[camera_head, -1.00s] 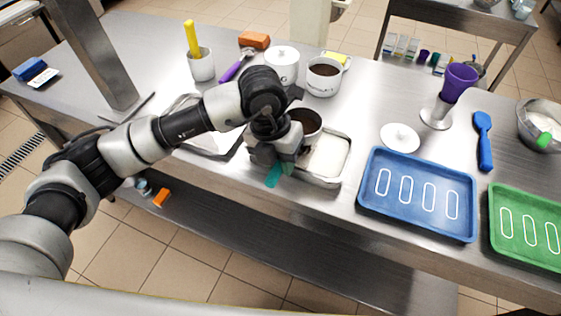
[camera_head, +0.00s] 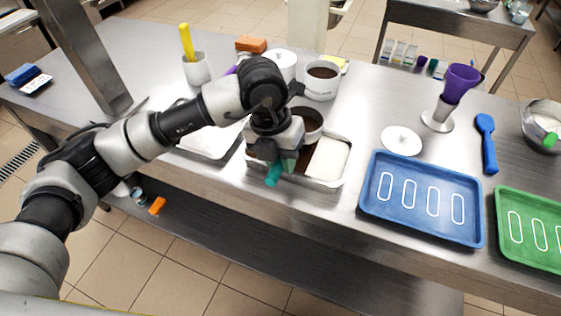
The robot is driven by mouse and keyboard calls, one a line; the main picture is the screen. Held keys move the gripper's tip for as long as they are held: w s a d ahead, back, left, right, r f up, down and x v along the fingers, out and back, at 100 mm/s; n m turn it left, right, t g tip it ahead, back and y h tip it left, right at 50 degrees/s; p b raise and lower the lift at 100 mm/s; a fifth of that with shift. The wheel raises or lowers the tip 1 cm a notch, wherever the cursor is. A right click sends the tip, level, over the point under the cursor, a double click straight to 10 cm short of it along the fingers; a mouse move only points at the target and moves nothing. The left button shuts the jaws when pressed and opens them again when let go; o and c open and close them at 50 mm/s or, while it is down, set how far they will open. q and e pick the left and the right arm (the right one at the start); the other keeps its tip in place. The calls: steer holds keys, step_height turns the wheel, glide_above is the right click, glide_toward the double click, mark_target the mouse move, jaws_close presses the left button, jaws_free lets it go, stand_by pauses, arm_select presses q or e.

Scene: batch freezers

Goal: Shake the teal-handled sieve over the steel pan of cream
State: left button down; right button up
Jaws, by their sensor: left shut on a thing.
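My left gripper (camera_head: 279,164) is shut on the teal handle (camera_head: 273,177) of the sieve. The sieve (camera_head: 311,122) is a round steel cup with dark brown powder in it, held above the back part of the pan. The steel pan (camera_head: 318,184) is rectangular and sits near the table's front edge. White cream (camera_head: 331,157) shows in its right part, and a brown area covers the surface further left. My gripper and wrist hide much of the pan's left part. My right gripper is not in view.
A white pot of brown powder (camera_head: 322,80) stands behind. A blue tray (camera_head: 421,197) and a green tray (camera_head: 530,228) lie to the right, with a white lid (camera_head: 401,140) and a blue spatula (camera_head: 486,143). A pale tray (camera_head: 212,141) lies left, partly under my arm.

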arm_select(q)
steer(key=shift+s+a, duration=0.25)
steer(key=shift+s, duration=0.35)
steer(key=shift+s+a, duration=0.2)
steer(key=shift+s, duration=0.4)
steer(key=w+b, duration=0.1)
steer(key=w+d+b, duration=0.1)
steer(key=w, duration=0.1)
steer(key=shift+w+d, duration=0.1)
steer(key=shift+w, duration=0.05)
steer(key=s, duration=0.1)
steer(key=s+a, duration=0.1)
steer(key=s, duration=0.1)
steer(key=shift+s+a+r, duration=0.1)
steer(key=shift+s+a, duration=0.1)
steer(key=shift+s, duration=0.1)
steer(key=shift+w+d, duration=0.1)
